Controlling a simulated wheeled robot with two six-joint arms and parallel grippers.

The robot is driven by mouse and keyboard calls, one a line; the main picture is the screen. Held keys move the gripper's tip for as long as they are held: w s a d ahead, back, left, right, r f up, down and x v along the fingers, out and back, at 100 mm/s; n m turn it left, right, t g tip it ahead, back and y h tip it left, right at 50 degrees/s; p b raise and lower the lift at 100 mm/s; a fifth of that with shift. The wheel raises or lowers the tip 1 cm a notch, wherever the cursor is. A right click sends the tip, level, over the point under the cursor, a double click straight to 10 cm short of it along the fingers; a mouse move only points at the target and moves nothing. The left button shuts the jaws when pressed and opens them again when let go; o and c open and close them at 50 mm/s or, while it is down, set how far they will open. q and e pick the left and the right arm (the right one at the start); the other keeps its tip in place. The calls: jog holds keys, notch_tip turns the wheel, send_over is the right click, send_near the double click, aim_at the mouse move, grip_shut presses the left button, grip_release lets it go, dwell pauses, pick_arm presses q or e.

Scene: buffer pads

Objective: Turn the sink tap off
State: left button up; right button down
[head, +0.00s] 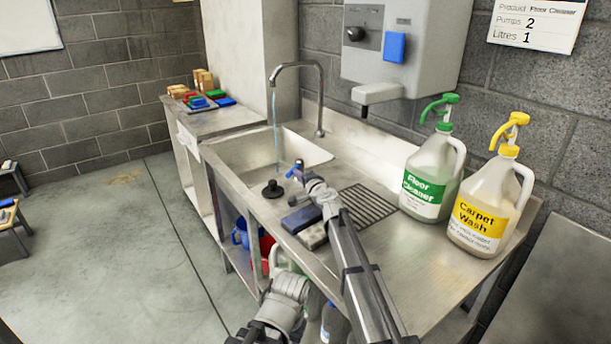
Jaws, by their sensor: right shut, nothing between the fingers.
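The tap (319,95) has a tall curved metal spout. A thin bluish stream of water (276,112) runs from it into the metal sink basin (235,160). I cannot make out a separate tap handle. My right gripper (294,169) is shut and empty. In the picture it lies over the front right of the basin, below and in front of the tap's base, apart from the spout. My left gripper is not clearly in view; only arm parts show at the bottom.
A black plug (273,189) sits at the sink's front edge. A blue sponge-like block (300,218) lies beside my right arm. Floor cleaner (428,180) and carpet wash (485,208) bottles stand on the right. A grey wall dispenser (428,45) hangs above the counter.

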jog(key=shift+w+a, duration=0.15)
jog(key=shift+a, duration=0.6)
jog(key=shift+w+a, duration=0.15)
jog(key=shift+a, duration=0.55)
jog(key=shift+w+a, duration=0.3)
jog(key=shift+a, duration=0.3)
jog(key=shift+w+a, duration=0.25)
jog(key=shift+a, duration=0.45)
